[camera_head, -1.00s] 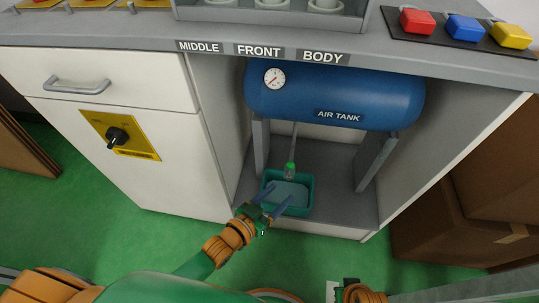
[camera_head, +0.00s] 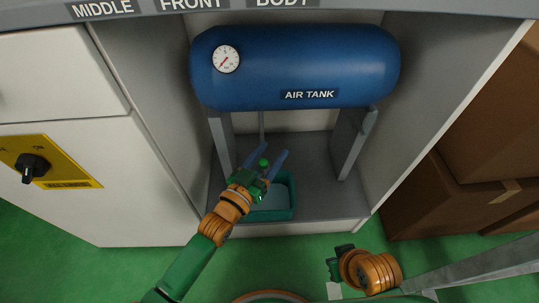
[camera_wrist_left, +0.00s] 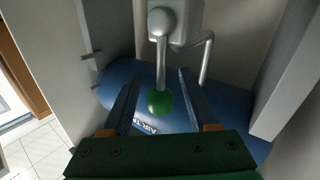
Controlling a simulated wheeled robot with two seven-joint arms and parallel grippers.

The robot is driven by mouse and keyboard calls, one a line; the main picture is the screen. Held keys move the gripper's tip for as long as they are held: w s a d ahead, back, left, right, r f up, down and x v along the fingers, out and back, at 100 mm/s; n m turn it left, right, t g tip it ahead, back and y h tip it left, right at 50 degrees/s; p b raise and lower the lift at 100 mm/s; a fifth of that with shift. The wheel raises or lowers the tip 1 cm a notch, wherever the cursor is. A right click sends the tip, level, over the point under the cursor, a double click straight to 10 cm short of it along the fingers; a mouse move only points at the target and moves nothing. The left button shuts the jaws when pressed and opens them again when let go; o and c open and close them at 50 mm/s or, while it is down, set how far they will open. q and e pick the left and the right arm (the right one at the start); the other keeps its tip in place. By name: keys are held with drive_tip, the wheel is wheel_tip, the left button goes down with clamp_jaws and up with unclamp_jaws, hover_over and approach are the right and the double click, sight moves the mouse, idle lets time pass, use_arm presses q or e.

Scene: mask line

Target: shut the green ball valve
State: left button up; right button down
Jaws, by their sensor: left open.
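The blue air tank (camera_head: 295,65) stands on grey legs in the cabinet recess. Below it, the green ball (camera_head: 263,164) of the valve shows close to my left gripper (camera_head: 273,152), whose two blue fingers are apart. In the left wrist view the green ball (camera_wrist_left: 160,102) sits on the end of a grey lever (camera_wrist_left: 161,65) that joins a light valve body (camera_wrist_left: 175,22). The ball appears between the open fingers, touching neither as far as I can see. My right gripper (camera_head: 335,263) is low in the head view, its fingers unclear.
A teal tray (camera_head: 280,213) lies on the recess floor under the left gripper. Side walls and tank legs (camera_head: 354,143) bound the recess. A yellow plate with a black knob (camera_head: 33,168) is on the left cabinet door. Brown boxes (camera_head: 430,200) stand at the right.

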use_arm(q)
clamp_jaws()
idle(1.4)
